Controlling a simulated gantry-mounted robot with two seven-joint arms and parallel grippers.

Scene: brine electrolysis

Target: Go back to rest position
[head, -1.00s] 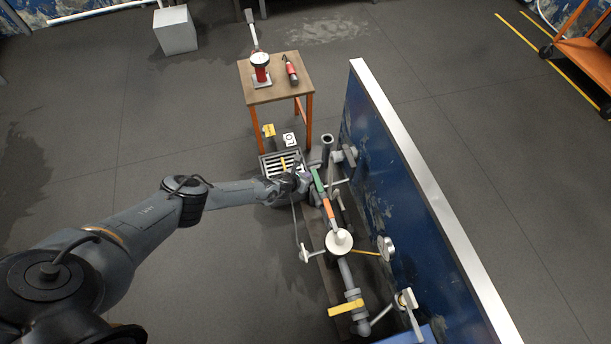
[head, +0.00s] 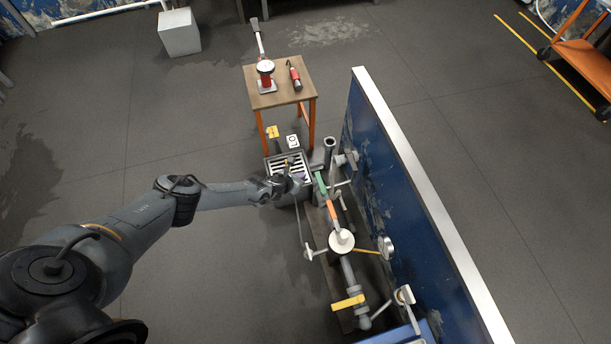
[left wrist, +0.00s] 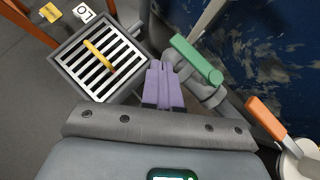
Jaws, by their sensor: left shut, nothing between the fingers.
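My left gripper (head: 296,182) is at the end of the arm reaching in from the left. It is just left of the pipework's green handle (head: 320,184), with a small gap between them. In the left wrist view its purple fingers (left wrist: 163,86) are together with nothing between them. The green handle (left wrist: 196,58) is to their right there, and the floor grate (left wrist: 72,62) is to their left. My right gripper is in neither view.
An orange handle (head: 332,211), a white round part (head: 341,241) and a yellow handle (head: 348,302) line the pipework beside a blue wall panel (head: 400,190). A small table (head: 276,96) carrying a red-and-white device stands beyond the grate. Floor left of the arm is clear.

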